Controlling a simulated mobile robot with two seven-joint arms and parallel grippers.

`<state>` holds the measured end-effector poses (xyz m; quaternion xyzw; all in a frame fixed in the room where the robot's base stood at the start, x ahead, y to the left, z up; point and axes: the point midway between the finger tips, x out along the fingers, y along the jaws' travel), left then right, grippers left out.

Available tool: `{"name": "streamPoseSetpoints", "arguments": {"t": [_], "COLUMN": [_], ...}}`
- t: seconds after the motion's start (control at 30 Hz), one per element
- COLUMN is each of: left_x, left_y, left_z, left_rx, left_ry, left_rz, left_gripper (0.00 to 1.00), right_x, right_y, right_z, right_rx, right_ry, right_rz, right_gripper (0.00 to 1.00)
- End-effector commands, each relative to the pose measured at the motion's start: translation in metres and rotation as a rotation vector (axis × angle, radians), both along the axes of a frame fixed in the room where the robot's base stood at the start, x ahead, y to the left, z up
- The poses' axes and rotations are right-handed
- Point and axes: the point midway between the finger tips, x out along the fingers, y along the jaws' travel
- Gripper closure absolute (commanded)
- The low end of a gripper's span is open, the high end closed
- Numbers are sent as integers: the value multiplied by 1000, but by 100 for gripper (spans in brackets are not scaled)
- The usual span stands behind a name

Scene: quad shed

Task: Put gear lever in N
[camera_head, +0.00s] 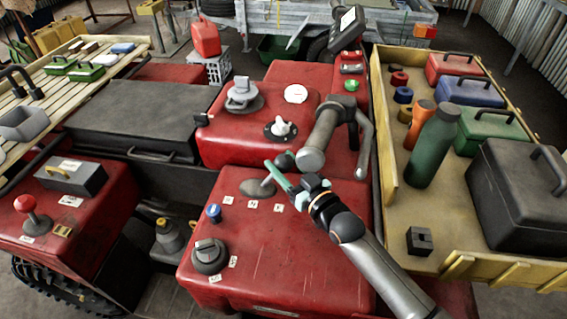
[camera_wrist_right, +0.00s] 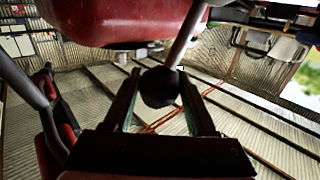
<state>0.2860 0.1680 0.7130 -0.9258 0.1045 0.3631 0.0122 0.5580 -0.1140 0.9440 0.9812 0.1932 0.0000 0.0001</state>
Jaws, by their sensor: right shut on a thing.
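The gear lever (camera_head: 268,181) rises from a grey boot on the red panel (camera_head: 240,240) and leans toward the right. Three small white labels sit in front of it; the middle one (camera_head: 253,204) seems to read N, but the letters are tiny. My right gripper (camera_head: 281,173) reaches in from the lower right and is shut on the lever's knob. In the right wrist view the round black knob (camera_wrist_right: 158,87) sits between the two fingers (camera_wrist_right: 155,100), with its metal rod (camera_wrist_right: 187,38) running up. The gripper partly hides the knob in the head view. My left gripper is out of view.
The handlebar grip (camera_head: 311,158) and brake lever (camera_head: 366,140) stand close behind my right gripper. A blue knob (camera_head: 214,212) and a black rotary switch (camera_head: 209,256) are to the left. A yellow tray (camera_head: 400,205) with a green bottle (camera_head: 432,145) and several cases is right.

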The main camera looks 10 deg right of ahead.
Motion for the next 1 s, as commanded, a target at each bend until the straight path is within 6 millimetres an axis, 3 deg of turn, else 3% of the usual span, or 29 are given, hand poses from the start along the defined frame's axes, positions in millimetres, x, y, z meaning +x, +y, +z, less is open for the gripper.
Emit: {"name": "streamPoseSetpoints", "arguments": {"t": [0.03,0.37,1.0], "left_x": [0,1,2], "left_y": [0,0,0], "left_z": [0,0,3], "left_rx": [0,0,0], "left_ry": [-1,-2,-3], "left_rz": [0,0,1], "left_gripper": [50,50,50], "right_x": [0,0,6], "right_y": [0,0,1], "right_z": [0,0,2], "right_rx": [0,0,-17], "right_ry": [0,1,6], "right_rz": [0,1,1], "right_gripper": [63,100,100]}}
